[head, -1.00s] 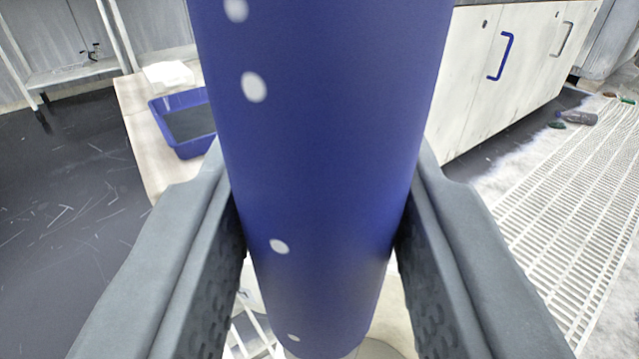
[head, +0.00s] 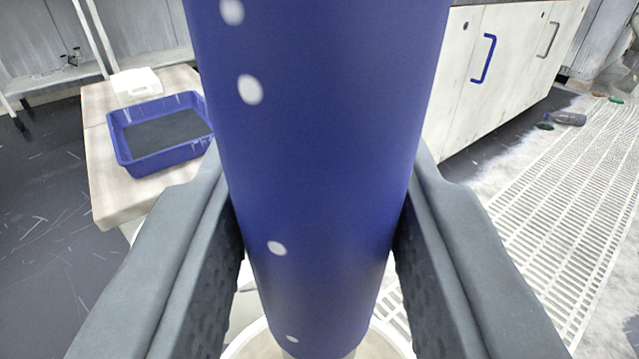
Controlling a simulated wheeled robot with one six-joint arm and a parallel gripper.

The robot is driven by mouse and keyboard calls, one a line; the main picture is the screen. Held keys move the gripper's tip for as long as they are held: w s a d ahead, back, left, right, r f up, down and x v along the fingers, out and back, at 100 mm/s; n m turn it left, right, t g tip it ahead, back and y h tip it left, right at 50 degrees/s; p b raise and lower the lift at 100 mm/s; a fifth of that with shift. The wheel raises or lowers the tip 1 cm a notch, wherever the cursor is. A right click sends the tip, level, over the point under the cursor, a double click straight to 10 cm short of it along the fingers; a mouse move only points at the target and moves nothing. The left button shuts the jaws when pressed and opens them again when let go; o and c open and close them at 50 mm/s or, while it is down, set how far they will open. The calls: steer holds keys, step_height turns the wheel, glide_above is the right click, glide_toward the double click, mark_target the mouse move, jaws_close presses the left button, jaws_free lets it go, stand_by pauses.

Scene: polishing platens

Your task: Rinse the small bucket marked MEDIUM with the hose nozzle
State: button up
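My gripper (head: 322,235) is shut on a thick blue cylinder with white dots (head: 320,130), which looks like the hose nozzle. The cylinder fills the middle of the view and points down and away. Below its lower end, the pale round rim of a container (head: 396,340) shows at the bottom edge, with a light inside. The cylinder's tip is over or in front of this rim; I cannot tell which. The cylinder and my fingers hide much of the container. No MEDIUM marking shows, so I cannot tell whether it is that bucket.
A blue tray with a dark inside (head: 122,150) and a white box (head: 136,84) are on a pale bench (head: 98,168) at left. White cabinets (head: 512,75) stand at back right. A white floor grating (head: 545,200) runs along the right, with a bottle (head: 570,118) beyond.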

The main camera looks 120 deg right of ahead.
steer(key=shift+s+d+r+m+g+y, duration=0.25)
steer(key=shift+r+m+g+y, duration=0.1)
steer(key=shift+m+g+y, duration=0.15)
steer(key=shift+s+d+r+m+g+y, duration=0.1)
steer(key=shift+d+r+m+g+y, duration=0.25)
steer(key=shift+g, duration=0.25)
steer(key=shift+s+r+m+g+y, duration=0.15)
steer(key=shift+s+m+g+y, duration=0.1)
steer(key=shift+m+g+y, duration=1.05)
steer(key=shift+m+y, duration=0.25)
steer(key=shift+y, duration=0.2)
steer(key=y, duration=0.1)
steer(key=m+g+y, duration=0.1)
steer(key=m+y, duration=0.1)
steer(key=shift+w+a+f+g, duration=0.2)
steer(key=shift+a+f+g, duration=0.05)
steer(key=shift+f+g, duration=0.15)
steer(key=shift+w+a+f+m+g+y, duration=0.25)
steer(key=shift+m+y, duration=0.25)
steer(key=shift+y, duration=0.3)
steer(key=shift+w+a+f+m+g+y, duration=0.15)
steer(key=shift+w+f+m+y, duration=0.15)
steer(key=shift+m+y, duration=0.35)
